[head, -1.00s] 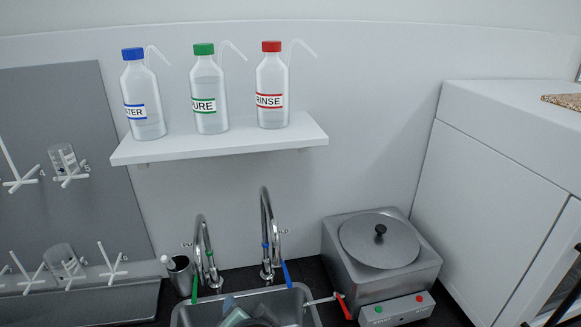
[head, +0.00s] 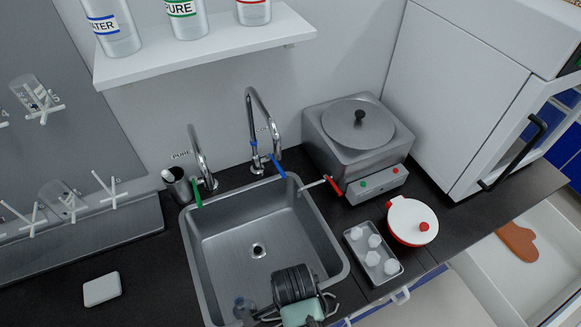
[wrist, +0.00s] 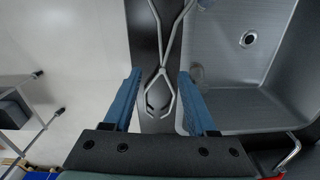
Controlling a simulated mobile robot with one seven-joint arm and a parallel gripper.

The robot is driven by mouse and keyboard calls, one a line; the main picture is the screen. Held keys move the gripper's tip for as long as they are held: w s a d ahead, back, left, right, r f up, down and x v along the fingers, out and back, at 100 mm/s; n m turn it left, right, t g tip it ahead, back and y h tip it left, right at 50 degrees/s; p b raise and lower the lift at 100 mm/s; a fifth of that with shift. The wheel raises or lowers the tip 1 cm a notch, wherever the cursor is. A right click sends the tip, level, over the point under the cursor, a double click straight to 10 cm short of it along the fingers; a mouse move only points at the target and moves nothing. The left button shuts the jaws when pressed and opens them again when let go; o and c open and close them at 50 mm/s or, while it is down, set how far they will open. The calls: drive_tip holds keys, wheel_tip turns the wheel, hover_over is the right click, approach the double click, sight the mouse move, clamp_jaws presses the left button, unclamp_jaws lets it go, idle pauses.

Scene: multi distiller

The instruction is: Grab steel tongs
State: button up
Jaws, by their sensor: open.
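The steel tongs (wrist: 163,72) lie on the black counter strip beside the sink in the wrist view. Their legs cross near the middle of the picture, and their curved jaws point toward my gripper. My gripper (wrist: 160,80) is open, with one blue finger on each side of the tongs in the picture. Nothing is held. I cannot tell how high the fingers are above the tongs. In the head view my gripper and wrist are at the bottom, over the front of the sink, and largely hide the tongs.
The steel sink (head: 215,225) has a clear glass vessel (head: 242,307) near its front left. A white block (head: 101,289) lies left.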

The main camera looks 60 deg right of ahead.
drive_tip(key=shift+w+d+f+p, duration=0.1)
drive_tip(key=shift+w+f+p, duration=0.1)
drive_tip(key=shift+f, duration=1.1)
drive_tip(key=shift+w+d+f+p, duration=0.1)
drive_tip(key=shift+f+p, duration=0.1)
drive_tip(key=shift+f, duration=1.05)
clamp_jaws()
